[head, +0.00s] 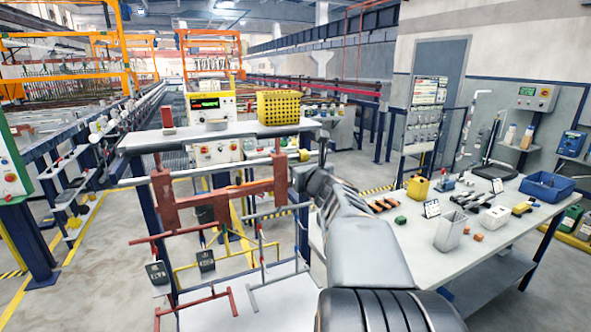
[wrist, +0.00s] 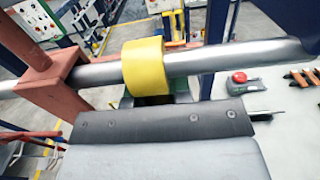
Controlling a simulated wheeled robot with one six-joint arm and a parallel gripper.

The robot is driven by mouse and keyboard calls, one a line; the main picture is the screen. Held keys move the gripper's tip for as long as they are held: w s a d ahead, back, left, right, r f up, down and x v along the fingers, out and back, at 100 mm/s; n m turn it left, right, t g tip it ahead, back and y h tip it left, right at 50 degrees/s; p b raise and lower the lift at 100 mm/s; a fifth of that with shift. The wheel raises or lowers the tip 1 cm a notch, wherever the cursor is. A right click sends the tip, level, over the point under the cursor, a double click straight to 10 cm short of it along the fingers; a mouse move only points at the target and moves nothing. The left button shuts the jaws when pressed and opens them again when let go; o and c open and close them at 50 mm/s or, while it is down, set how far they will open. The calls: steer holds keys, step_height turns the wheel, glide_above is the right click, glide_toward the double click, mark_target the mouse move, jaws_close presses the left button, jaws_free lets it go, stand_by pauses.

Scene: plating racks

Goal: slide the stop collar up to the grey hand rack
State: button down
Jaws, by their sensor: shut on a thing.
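The yellow stop collar (wrist: 143,68) sits around a grey horizontal bar (wrist: 210,60) in the wrist view. In the head view the collar (head: 304,155) is near the bar's right end. My gripper (wrist: 152,99) is shut on the collar from below; its fingers are mostly hidden under the collar. In the head view my gripper (head: 303,172) is just below the bar. A thin grey rack (head: 262,250) hangs or stands below the bar; its upper attachment is unclear. A rust-red hanger (wrist: 50,80) is around the bar left of the collar, with bare bar between them.
The rust-red frame (head: 225,193) hangs from the bar on two hangers. A yellow rack (head: 185,265) and a red rack (head: 195,306) are below it. A workbench (head: 400,245) with small items is at right.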

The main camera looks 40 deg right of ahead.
steer(key=c, duration=1)
jaws_free()
steer(key=shift+c, duration=0.2)
steer(key=b+v, duration=0.1)
steer(key=v, duration=1.3)
steer(key=shift+b, duration=0.35)
steer(key=shift+w, duration=0.15)
steer(key=shift+c, duration=0.3)
